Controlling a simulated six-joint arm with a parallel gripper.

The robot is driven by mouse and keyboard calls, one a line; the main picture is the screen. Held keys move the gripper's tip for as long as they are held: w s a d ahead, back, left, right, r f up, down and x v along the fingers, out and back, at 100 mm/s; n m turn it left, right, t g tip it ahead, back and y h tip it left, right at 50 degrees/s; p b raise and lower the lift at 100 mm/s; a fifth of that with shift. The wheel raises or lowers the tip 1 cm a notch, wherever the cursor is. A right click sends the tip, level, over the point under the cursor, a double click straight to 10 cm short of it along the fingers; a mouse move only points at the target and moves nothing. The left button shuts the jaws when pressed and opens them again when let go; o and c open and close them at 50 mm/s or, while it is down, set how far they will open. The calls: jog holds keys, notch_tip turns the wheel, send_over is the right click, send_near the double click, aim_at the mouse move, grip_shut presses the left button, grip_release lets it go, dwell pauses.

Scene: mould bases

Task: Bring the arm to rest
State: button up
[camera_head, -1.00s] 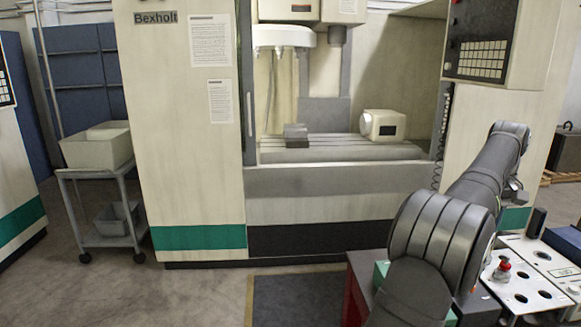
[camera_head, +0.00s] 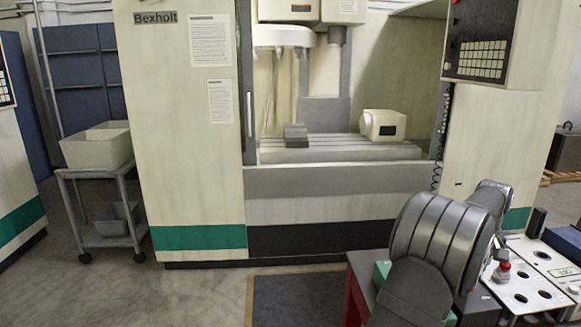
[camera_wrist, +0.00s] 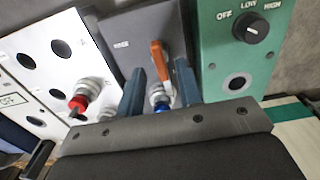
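My gripper (camera_wrist: 160,72) shows in the wrist view with its two blue-grey fingers apart. They point at a dark grey panel (camera_wrist: 125,45) with an orange lever handle (camera_wrist: 159,60). The handle appears between the fingers, and I see neither finger touching it. Part of a blue fitting (camera_wrist: 161,105) shows below the handle. In the head view my arm is folded low at the right, and its links hide my gripper.
A white panel with holes (camera_head: 525,282) has a red knob (camera_head: 502,272), also in the wrist view (camera_wrist: 80,102). A green panel (camera_wrist: 235,55) carries a black OFF/LOW/HIGH dial (camera_wrist: 252,28). The milling machine (camera_head: 195,130) stands behind; a cart (camera_head: 105,242) is at left.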

notch_tip(320, 180, down, 2)
jog(key=shift+f, duration=0.1)
jog(key=m, duration=0.4)
jog(key=shift+m, duration=0.4)
jog(key=m, duration=0.4)
jog(key=shift+m, duration=0.4)
jog(key=o, duration=0.8)
jog(key=a+r+m+h, duration=0.2)
jog(key=a+r+m, duration=0.25)
jog(key=r, duration=0.35)
jog(key=a+r+m+h, duration=0.3)
jog(key=r+m, duration=0.2)
jog(key=r, duration=0.3)
jog(key=x, duration=1.7)
jog(key=shift+a+f, duration=0.15)
jog(key=shift+f, duration=0.05)
